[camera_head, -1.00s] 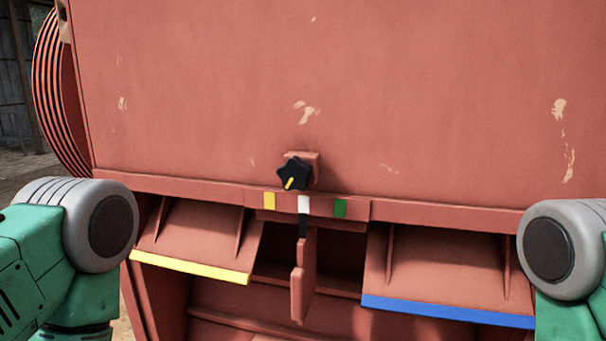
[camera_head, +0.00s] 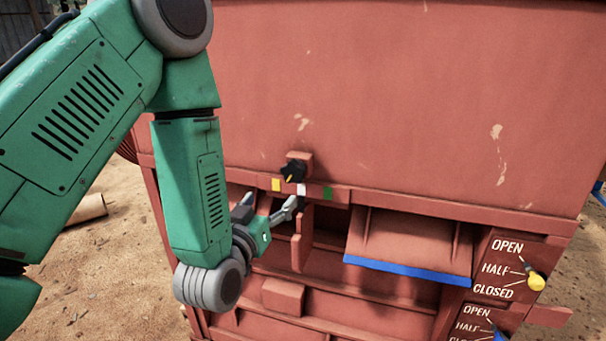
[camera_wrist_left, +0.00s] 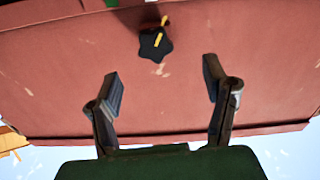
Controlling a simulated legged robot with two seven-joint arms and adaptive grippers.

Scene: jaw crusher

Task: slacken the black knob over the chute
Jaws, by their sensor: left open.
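The black star-shaped knob (camera_head: 294,171) with a yellow pointer mark sits on a small red block on the crusher's front wall, above the chute openings. In the left wrist view the knob (camera_wrist_left: 155,44) lies beyond the fingertips, roughly between them across the picture. My left gripper (camera_head: 289,208) is just below the knob in the head view, apart from it. In the left wrist view my left gripper (camera_wrist_left: 168,84) is open with nothing between its fingers. My right gripper is not in view.
Yellow, white and green marks (camera_head: 301,189) line the ledge under the knob. A blue-edged flap (camera_head: 410,245) hangs to the right. A panel lettered OPEN, HALF, CLOSED (camera_head: 497,270) has a yellow-knobbed lever (camera_head: 536,281). Sandy ground lies at the left.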

